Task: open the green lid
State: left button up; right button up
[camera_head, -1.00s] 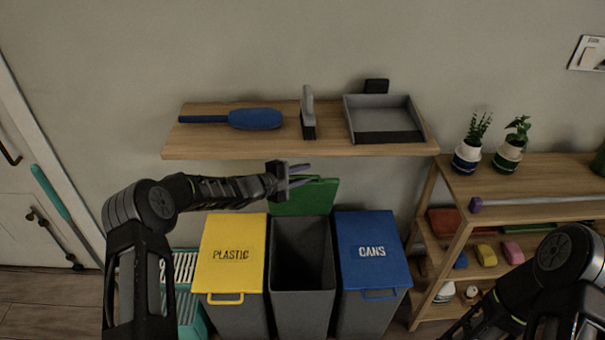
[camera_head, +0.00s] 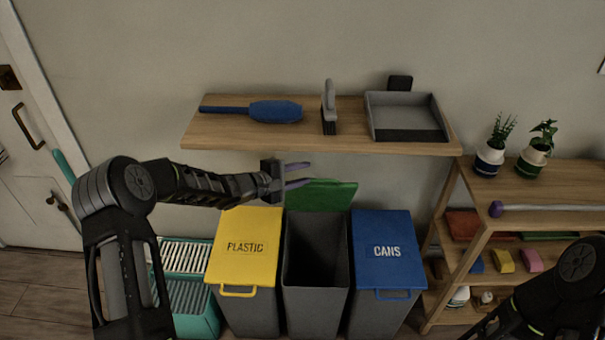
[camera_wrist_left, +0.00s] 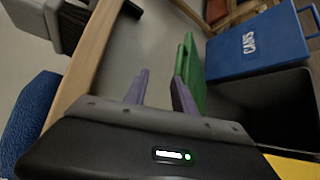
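The green lid (camera_head: 322,195) stands raised, upright against the wall, behind the open grey bin (camera_head: 316,270) between the yellow and blue ones. My left gripper (camera_head: 298,175) is open and empty, just above and left of the lid in the head view. In the left wrist view its two purple fingers (camera_wrist_left: 160,90) are spread apart, and the green lid (camera_wrist_left: 190,75) shows edge-on beside the right finger; I cannot tell whether they touch. My right arm shows at the lower right of the head view, but its gripper fingers are not visible.
The yellow PLASTIC lid (camera_head: 246,250) and blue CANS lid (camera_head: 388,250) are shut. A wooden wall shelf (camera_head: 310,145) hangs just above the left gripper, holding a blue brush (camera_head: 275,111) and a grey dustpan (camera_head: 405,115). A teal crate (camera_head: 190,280) stands left.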

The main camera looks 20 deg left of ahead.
pick_arm(q)
jog(key=s+a+r+p, duration=0.3)
jog(key=a+r+p, duration=0.2)
jog(key=r+p, duration=0.1)
jog(key=shift+a+p, duration=0.35)
jog(key=shift+p, duration=0.25)
dwell(0.3)
jog(key=shift+s+a+r, duration=0.1)
jog(key=shift+r, duration=0.05)
dwell(0.3)
